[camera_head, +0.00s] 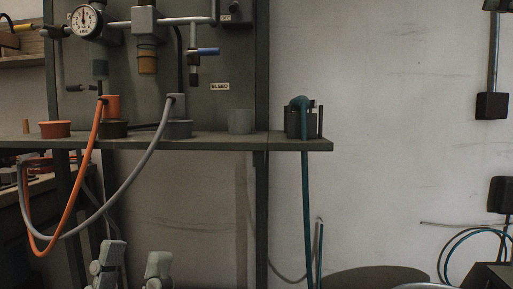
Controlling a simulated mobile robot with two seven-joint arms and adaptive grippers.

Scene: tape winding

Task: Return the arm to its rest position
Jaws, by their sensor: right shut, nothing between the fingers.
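Two pale grey finger-like parts rise from the bottom edge left of centre. I take them as the fingertips of my left gripper (132,266), standing apart with no object visible between them. They are below and in front of the bench shelf, and the rest of that gripper and its arm is cut off by the frame. My right gripper is not recognisable in this view. No arm is seen touching the hoses or the shelf.
A shelf (215,142) with a gauge (85,21), an orange hose (78,195) and a grey hose (132,182) hanging below it stands ahead. A teal hose (306,200) hangs at its right end. A dark round object (375,277) is low right. The wall's middle is clear.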

